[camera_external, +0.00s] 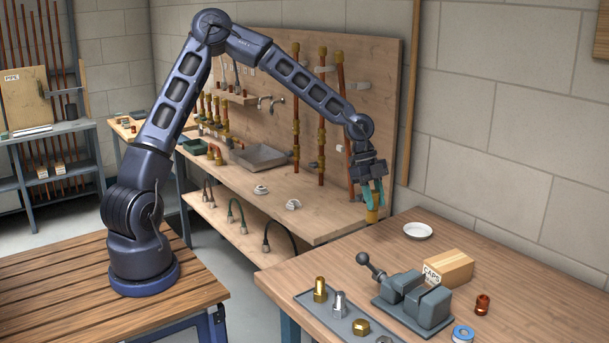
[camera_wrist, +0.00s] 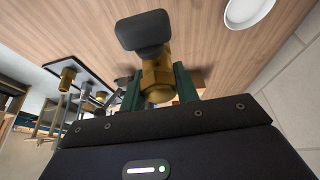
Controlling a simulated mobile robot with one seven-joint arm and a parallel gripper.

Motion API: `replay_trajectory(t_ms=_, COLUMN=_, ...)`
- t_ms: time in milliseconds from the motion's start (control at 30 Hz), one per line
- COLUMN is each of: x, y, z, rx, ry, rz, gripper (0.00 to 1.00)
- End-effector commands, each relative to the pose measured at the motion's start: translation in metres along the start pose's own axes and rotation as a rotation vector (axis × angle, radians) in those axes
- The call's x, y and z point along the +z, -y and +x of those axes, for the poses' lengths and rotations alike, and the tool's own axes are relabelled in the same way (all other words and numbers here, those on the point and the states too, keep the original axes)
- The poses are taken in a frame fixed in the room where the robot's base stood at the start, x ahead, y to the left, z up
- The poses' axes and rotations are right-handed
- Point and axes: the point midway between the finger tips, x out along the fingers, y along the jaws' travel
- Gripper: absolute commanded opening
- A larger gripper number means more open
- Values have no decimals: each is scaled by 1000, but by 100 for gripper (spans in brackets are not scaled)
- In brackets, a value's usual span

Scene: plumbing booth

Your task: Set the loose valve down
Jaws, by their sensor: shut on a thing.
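The loose valve is a brass body with a dark grey block-shaped part, probably its handle. My gripper (camera_external: 373,192) has its green fingers shut on the valve (camera_external: 372,214). In the wrist view the fingers (camera_wrist: 159,88) press on both sides of the brass body, and the valve (camera_wrist: 157,74) has its grey part pointing away from me. In the external view the valve hangs below the fingers, near the back-left edge of the front workbench (camera_external: 340,262). I cannot tell whether its lower end touches the wood.
A white dish (camera_external: 418,231), a caps box (camera_external: 448,269), a grey vise (camera_external: 414,299), a copper fitting (camera_external: 482,304) and a blue-white tape roll (camera_external: 462,334) stand on the workbench. A grey tray (camera_external: 318,308) holds several fittings. Bare wood lies between dish and tray.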

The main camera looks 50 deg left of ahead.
Motion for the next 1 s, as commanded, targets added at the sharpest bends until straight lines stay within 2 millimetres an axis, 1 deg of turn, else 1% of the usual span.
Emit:
replay_trajectory(t_ms=33, x=4, y=-1, z=11, rx=3, ry=-1, rz=1, gripper=1)
replay_trajectory(t_ms=200, x=14, y=-1, z=36, rx=2, ry=-1, rz=0, gripper=1)
replay_trajectory(t_ms=467, x=20, y=0, z=50, rx=0, ry=-1, rz=0, gripper=1)
replay_trajectory(t_ms=733, x=33, y=0, z=81, rx=1, ry=-1, rz=-1, gripper=1)
replay_trajectory(t_ms=800, x=34, y=0, z=84, rx=-1, ry=-1, rz=0, gripper=1)
replay_trajectory(t_ms=1000, x=34, y=0, z=84, rx=-1, ry=-1, rz=0, gripper=1)
